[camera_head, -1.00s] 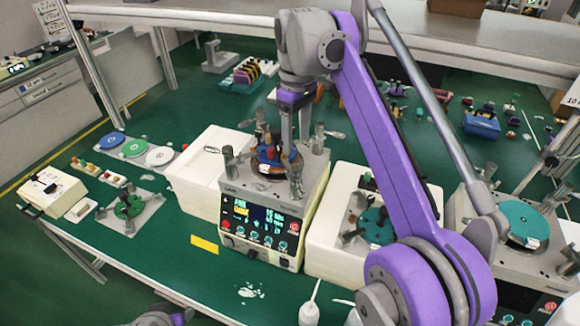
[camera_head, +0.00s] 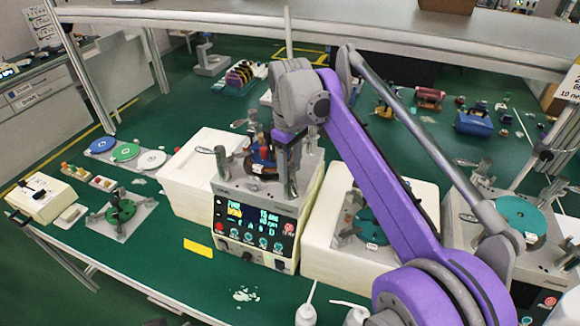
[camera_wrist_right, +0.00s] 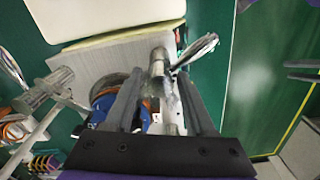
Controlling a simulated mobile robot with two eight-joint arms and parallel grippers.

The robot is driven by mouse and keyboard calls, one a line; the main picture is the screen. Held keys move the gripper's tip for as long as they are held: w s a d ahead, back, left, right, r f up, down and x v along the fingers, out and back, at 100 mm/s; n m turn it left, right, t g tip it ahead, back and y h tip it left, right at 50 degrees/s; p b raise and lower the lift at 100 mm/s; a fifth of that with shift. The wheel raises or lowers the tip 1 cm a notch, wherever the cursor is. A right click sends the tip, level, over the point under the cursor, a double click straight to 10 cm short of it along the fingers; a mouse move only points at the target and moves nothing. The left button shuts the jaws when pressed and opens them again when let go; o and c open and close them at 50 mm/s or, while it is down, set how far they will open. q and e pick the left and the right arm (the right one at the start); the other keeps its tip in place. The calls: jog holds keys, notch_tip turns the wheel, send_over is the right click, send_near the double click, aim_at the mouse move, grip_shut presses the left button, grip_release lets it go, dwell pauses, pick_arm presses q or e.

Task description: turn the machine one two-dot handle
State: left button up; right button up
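A white bench machine (camera_head: 232,228) stands at the middle of the bench, with a lit black panel on its front. Its metal top carries a blue-and-orange round part and upright metal posts. My right gripper (camera_head: 283,165) points down over this top, close to the posts. In the right wrist view its two fingers (camera_wrist_right: 160,88) are apart. A metal post with a lever-like handle (camera_wrist_right: 195,50) shows at and just beyond the fingertips; I cannot tell if they touch. The blue round part (camera_wrist_right: 107,103) is behind the left finger. I cannot make out any dot marks.
A white box (camera_head: 190,185) stands left of the machine. Right of it, a white block (camera_head: 322,240) bears a green disc fixture, near my right arm. Bottles stand at the front edge. A shelf (camera_head: 400,35) spans above the bench.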

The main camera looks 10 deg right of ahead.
grip_shut()
dwell(1.2)
